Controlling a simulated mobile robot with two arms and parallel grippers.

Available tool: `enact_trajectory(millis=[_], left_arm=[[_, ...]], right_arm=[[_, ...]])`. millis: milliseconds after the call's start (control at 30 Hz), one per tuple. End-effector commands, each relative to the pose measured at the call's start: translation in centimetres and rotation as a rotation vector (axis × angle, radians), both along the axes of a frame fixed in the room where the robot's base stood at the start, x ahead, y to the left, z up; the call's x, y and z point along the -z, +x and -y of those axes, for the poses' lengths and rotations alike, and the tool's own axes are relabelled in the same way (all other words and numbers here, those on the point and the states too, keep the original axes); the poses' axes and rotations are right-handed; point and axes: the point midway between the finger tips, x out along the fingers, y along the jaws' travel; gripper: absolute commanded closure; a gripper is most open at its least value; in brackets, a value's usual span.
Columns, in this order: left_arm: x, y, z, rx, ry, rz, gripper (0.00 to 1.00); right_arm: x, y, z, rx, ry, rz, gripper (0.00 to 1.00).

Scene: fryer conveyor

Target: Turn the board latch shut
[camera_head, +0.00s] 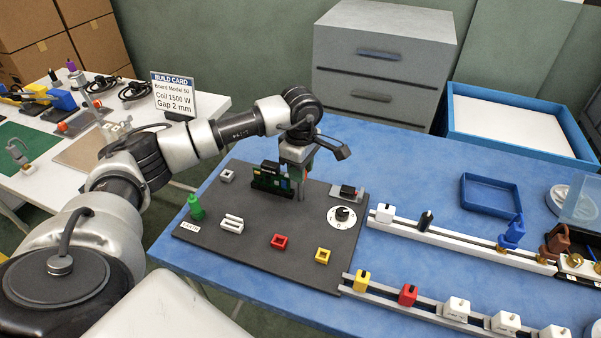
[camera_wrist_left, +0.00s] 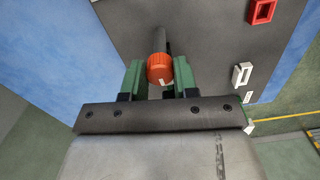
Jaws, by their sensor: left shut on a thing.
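The green circuit board (camera_head: 268,179) stands upright near the back of the dark panel (camera_head: 250,230). My left gripper (camera_head: 300,187) points down just right of the board. In the left wrist view its two green fingers (camera_wrist_left: 160,72) are closed on the sides of an orange-red round knob with a pale mark, which I take to be the board latch (camera_wrist_left: 159,69). A dark bar (camera_wrist_left: 161,42) extends from the knob. In the head view the latch is mostly hidden by the gripper. My right gripper is not in view.
A white dial (camera_head: 342,216) and a black block with a red end (camera_head: 347,192) are right of the gripper. A green knobbed part (camera_head: 196,209) and red (camera_head: 280,241) and yellow (camera_head: 323,256) sockets are on the panel. Rails (camera_head: 460,238) run to the right.

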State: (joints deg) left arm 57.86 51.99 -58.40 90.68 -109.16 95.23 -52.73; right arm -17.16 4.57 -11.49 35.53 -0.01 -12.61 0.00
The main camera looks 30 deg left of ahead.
Motion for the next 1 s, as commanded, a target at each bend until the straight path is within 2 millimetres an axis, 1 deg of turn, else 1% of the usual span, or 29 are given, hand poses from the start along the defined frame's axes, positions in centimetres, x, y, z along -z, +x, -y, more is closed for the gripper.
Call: enact_trajectory(millis=[33, 267, 733, 767, 800, 900, 933, 1000], left_arm=[[0.01, 0.07, 0.04, 0.019, -0.003, 0.004, 0.95], [-0.06, 0.05, 0.07, 0.078, -0.003, 0.003, 0.95], [-0.14, 0.06, 0.08, 0.091, -0.003, 0.003, 0.95], [-0.14, 0.06, 0.08, 0.091, -0.003, 0.003, 0.70], [-0.14, 0.06, 0.08, 0.091, -0.003, 0.003, 0.63], [-0.11, 0.05, 0.07, 0.090, -0.002, 0.002, 0.48], [-0.10, 0.04, 0.07, 0.090, -0.002, 0.002, 0.46], [-0.08, 0.03, 0.06, 0.090, -0.002, 0.001, 0.46]], right_arm=[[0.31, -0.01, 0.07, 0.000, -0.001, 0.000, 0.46], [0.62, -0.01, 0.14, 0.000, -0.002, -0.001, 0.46], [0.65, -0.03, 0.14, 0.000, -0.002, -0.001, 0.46], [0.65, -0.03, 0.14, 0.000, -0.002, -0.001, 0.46], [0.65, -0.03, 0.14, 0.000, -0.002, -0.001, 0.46], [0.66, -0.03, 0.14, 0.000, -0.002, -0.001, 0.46], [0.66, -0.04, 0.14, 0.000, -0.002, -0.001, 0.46], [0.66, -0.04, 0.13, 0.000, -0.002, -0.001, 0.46]])
